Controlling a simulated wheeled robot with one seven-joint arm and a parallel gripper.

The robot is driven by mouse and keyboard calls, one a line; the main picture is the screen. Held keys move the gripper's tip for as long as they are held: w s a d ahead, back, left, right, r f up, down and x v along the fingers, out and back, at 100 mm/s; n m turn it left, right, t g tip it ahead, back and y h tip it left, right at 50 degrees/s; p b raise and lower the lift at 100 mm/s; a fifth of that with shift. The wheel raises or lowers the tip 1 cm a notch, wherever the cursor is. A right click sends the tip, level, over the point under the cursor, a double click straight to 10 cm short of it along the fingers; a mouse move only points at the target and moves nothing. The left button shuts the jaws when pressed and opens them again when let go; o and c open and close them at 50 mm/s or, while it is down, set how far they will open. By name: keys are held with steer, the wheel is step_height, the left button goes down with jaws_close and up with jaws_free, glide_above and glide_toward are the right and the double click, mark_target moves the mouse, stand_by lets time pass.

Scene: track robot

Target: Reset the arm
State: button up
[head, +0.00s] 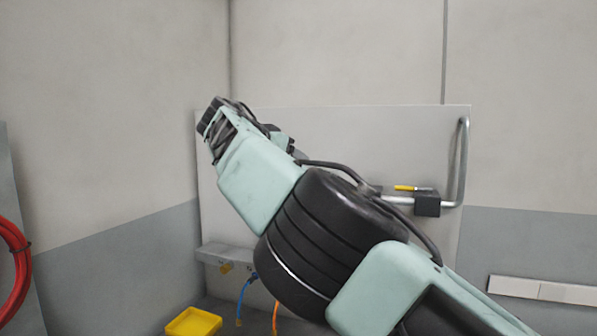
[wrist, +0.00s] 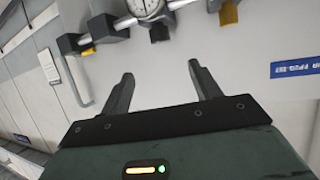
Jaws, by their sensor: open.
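My gripper (wrist: 160,88) shows in the wrist view with its two dark fingers spread apart and nothing between them. It faces a pale grey panel (wrist: 220,60) that carries a gauge and fittings. In the head view my arm reaches from the lower right up to the left, in front of the same panel (head: 340,130). My fingers cannot be made out in the head view. The arm hides the middle of the panel.
A round dial gauge (wrist: 145,8) sits on a pipe at the top of the wrist view. A bent metal pipe (head: 463,150) with a black block (head: 427,204) and yellow handle (head: 405,188) is right of my arm. A yellow bin (head: 194,322) and red hose (head: 14,265) are at lower left.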

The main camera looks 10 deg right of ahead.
steer(key=shift+s+a+r, duration=0.25)
steer(key=shift+s+a, duration=0.15)
